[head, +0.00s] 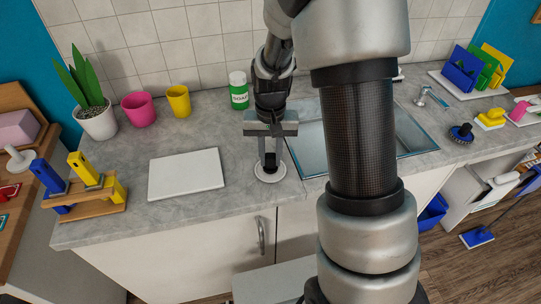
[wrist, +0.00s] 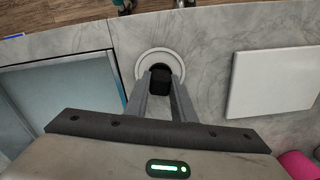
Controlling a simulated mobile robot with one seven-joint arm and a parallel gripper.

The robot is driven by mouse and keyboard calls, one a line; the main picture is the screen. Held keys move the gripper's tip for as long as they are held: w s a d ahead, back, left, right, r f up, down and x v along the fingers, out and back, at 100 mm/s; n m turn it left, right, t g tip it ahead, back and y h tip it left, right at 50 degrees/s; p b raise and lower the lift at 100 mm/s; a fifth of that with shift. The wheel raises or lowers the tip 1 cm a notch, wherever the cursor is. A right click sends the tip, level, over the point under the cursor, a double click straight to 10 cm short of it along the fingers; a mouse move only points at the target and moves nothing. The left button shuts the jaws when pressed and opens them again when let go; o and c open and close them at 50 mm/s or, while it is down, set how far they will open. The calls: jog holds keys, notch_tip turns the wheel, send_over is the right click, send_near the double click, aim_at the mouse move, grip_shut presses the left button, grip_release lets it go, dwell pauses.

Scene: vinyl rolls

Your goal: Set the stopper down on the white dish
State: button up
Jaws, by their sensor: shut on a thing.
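The white dish (head: 270,174) is a small round dish on the grey counter, just left of the sink. It also shows in the wrist view (wrist: 142,65), with a raised ring rim. My gripper (head: 270,162) points down over the dish and is shut on the black stopper (wrist: 160,80). The fingers and stopper hide part of the dish. I cannot tell whether the stopper touches the dish.
The sink (head: 310,150) is right of the dish, and a white board (head: 186,174) lies to its left. A green-and-white bottle (head: 239,92), a yellow cup (head: 179,101) and a pink cup (head: 139,109) stand behind. Counter between board and dish is clear.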

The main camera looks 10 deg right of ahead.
jog(key=shift+f, duration=0.2)
jog(key=o, duration=2.3)
jog(key=shift+r, duration=0.15)
jog(key=shift+r+p, duration=3.15)
jog(key=shift+r, duration=1.25)
